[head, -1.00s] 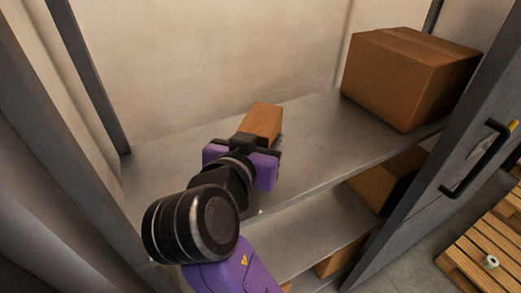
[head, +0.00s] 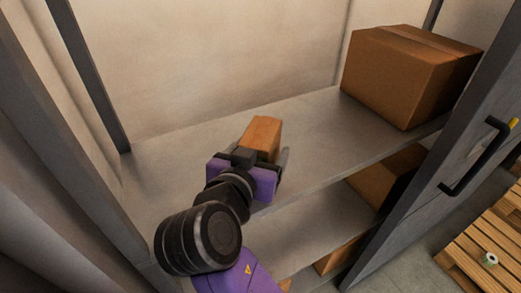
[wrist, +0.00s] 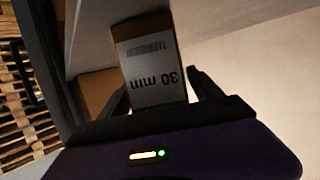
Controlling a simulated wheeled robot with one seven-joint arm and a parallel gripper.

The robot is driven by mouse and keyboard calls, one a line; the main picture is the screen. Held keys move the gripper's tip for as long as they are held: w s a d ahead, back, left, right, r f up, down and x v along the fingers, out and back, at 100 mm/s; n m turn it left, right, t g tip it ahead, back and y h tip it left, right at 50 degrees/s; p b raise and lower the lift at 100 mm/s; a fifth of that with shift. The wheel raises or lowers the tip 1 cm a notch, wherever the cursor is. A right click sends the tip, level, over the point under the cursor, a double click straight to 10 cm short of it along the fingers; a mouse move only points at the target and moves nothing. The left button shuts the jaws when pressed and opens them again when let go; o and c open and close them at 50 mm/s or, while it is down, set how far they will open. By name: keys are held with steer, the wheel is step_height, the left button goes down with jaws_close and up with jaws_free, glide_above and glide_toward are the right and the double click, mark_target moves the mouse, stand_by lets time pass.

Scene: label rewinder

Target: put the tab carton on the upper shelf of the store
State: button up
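The tab carton (head: 264,131) is a small brown box at the upper shelf (head: 315,137) of the store, left of the middle. In the wrist view the carton (wrist: 150,62) shows a white label reading "30 mm". My gripper (head: 264,157) is around the near end of the carton, with its fingers spread. One finger stands clear to the carton's right in the head view. In the wrist view my gripper (wrist: 160,92) shows a gap between the right finger and the carton. The carton's underside is hidden, but it looks set down on the shelf.
A large brown carton (head: 405,75) stands at the right end of the upper shelf. More cartons (head: 385,180) are on the shelf below. A grey door with a black handle (head: 475,160) is at the right, and a wooden pallet (head: 485,245) beyond it. The upper shelf's middle is clear.

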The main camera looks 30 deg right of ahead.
steer(key=shift+r, duration=0.2)
steer(key=b+v, duration=0.1)
steer(key=v, duration=1.1)
steer(key=shift+b, duration=0.4)
steer(key=shift+s+a, duration=0.1)
